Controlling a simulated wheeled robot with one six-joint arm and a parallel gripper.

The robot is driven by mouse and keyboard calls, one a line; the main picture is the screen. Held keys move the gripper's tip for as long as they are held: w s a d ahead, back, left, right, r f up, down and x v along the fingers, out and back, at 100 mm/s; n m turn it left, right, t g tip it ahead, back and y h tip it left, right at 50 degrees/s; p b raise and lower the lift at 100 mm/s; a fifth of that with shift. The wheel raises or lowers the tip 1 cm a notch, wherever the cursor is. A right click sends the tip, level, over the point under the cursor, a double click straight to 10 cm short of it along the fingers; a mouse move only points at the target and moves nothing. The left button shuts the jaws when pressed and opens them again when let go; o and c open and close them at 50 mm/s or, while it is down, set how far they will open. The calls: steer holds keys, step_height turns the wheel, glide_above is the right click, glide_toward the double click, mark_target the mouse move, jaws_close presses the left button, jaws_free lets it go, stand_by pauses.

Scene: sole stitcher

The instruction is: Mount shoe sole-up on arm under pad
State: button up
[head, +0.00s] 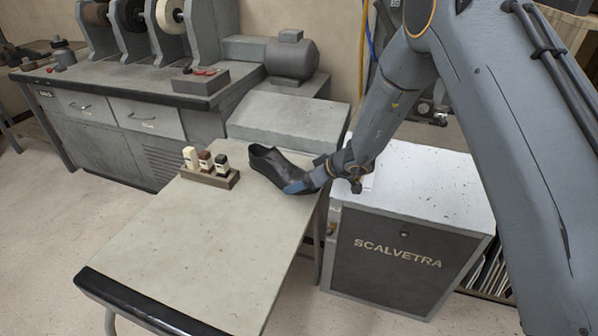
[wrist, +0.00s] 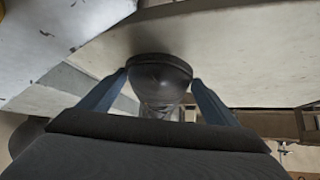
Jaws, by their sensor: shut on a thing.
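A black shoe (head: 272,166) is at the far right edge of the worktable, with its opening up and its toe toward my arm. My gripper (head: 300,186) is shut on the toe end. In the wrist view the rounded toe (wrist: 160,72) sits between the two blue fingers of my gripper (wrist: 160,80). I cannot tell whether the shoe touches the tabletop or hangs just above it. A grey cabinet (head: 395,255) marked SCALVETRA stands to the right. My arm covers much of the space above it, and I cannot make out the stitcher's arm or pad.
The worktable (head: 195,260) is bare at its front and middle. A small wooden rack (head: 212,178) with three bottles stands left of the shoe. A grey sloped box (head: 290,118) is behind the table. A bench with grinding wheels and a motor (head: 291,60) is at the back.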

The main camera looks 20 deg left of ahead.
steer(key=s+d, duration=0.1)
steer(key=s+d+b, duration=0.1)
steer(key=s, duration=0.1)
steer(key=s+d, duration=0.1)
steer(key=s, duration=0.1)
steer(key=shift+s+d, duration=0.15)
steer(key=shift+s, duration=0.05)
steer(key=shift+s+d+r, duration=0.25)
steer(key=shift+s+r, duration=0.05)
steer(key=shift+s, duration=0.3)
steer(key=s+r, duration=0.4)
steer(key=r, duration=0.4)
steer(key=shift+r, duration=0.25)
steer(key=shift+m, duration=0.3)
steer(key=m+b, duration=0.1)
steer(key=m, duration=0.7)
steer(key=shift+m, duration=0.3)
